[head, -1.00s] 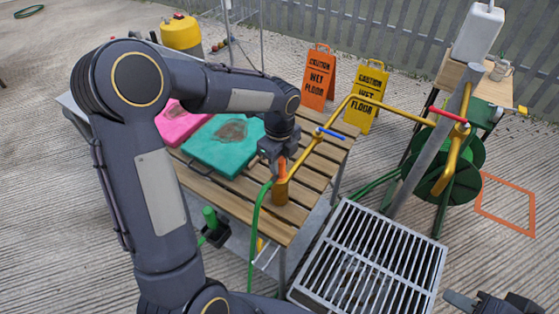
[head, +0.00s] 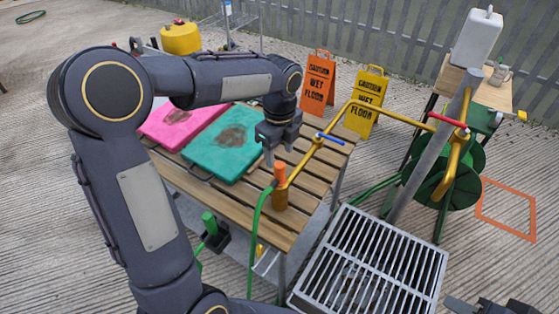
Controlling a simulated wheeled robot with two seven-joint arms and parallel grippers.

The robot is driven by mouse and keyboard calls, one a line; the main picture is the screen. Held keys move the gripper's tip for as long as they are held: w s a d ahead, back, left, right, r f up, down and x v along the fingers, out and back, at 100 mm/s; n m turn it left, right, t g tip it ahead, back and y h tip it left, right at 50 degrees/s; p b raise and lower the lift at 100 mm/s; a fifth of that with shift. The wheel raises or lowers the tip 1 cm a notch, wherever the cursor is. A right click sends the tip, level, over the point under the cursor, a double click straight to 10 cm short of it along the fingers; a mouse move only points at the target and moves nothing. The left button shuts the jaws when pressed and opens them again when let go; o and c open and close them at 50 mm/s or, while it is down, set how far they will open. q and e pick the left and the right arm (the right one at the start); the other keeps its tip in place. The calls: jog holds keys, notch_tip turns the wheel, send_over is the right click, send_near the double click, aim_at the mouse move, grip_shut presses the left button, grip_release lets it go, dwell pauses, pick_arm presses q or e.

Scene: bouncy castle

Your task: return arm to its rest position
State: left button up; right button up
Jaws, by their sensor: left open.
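My left arm (head: 150,205) reaches in from the left, over the slatted wooden table. My left gripper (head: 279,158) is open and empty, fingers pointing down.
Pink (head: 175,125) and teal (head: 222,143) pads lie on the table (head: 235,200). A yellow pipe (head: 375,104) with blue and red levers runs close right of the gripper. Caution signs (head: 317,82) stand behind. A metal grate (head: 370,262) lies front right.

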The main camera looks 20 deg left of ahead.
pick_arm(q)
jog(key=shift+r, duration=0.75)
jog(key=shift+s+r, duration=0.15)
jog(key=shift+s, duration=0.05)
jog(key=s+d+r+n+t+h, duration=0.1)
jog(key=s+n+t+h, duration=0.2)
jog(key=s+n, duration=1.9)
jog(key=n+t, duration=0.1)
jog(key=t, duration=0.1)
jog(key=shift+d+r+t+h, duration=0.2)
jog(key=shift+d+t+h, duration=0.1)
jog(key=shift+h, duration=0.1)
jog(key=shift+s+a, duration=0.1)
